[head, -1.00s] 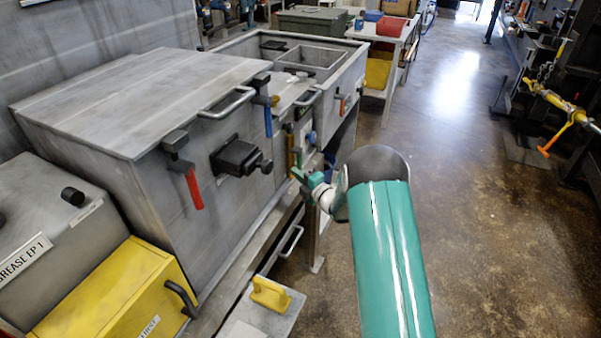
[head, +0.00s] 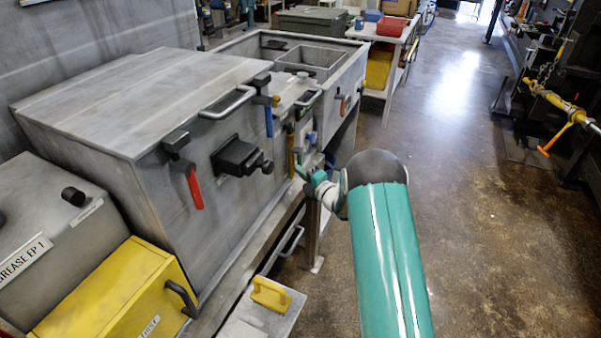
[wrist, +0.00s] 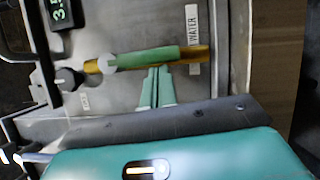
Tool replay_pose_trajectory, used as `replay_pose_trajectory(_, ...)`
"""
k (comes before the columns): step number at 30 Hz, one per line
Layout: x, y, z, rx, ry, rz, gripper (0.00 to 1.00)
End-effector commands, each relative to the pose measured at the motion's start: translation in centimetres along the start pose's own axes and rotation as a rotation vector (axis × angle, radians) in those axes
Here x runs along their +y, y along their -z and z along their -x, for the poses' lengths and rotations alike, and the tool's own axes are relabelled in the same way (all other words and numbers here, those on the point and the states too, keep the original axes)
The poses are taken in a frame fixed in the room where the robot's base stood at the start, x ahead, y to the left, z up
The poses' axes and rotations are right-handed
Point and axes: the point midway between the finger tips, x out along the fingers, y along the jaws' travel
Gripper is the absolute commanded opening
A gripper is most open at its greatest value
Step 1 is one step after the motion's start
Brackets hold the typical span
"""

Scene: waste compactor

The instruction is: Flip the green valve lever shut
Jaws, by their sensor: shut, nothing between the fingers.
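The green valve lever (wrist: 148,57) shows in the wrist view, lying lengthwise along a horizontal brass pipe (wrist: 196,54), with a round pale pivot at its left end. My gripper (wrist: 157,70) is shut and empty. Its green fingertips are close to the lever's lower side in the picture, near its middle; I cannot tell whether they touch. In the head view, my gripper (head: 299,170) is beside the brass pipe (head: 291,155) on the machine's front, and I cannot make out the lever clearly there.
A WATER label (wrist: 192,25) and a lit display (wrist: 60,14) flank the pipe. In the head view, a red-handled lever (head: 193,187), a blue-handled lever (head: 268,121) and a black latch (head: 240,158) are on the grey cabinet.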

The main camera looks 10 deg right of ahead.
Motion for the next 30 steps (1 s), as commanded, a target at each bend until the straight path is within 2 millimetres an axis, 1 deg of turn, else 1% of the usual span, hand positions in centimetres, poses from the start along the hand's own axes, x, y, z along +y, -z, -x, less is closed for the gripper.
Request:
replay_pose_trajectory(11, -0.2, -0.4, -0.1, -0.001, -0.026, 0.057, 0.00)
replay_pose_trajectory(17, -0.5, -0.8, -0.4, 0.000, -0.060, 0.130, 0.00)
replay_pose_trajectory(22, -0.9, -1.6, -0.7, -0.001, -0.113, 0.242, 0.00)
replay_pose_trajectory(30, -1.1, -3.2, -1.4, -0.001, -0.223, 0.476, 0.00)
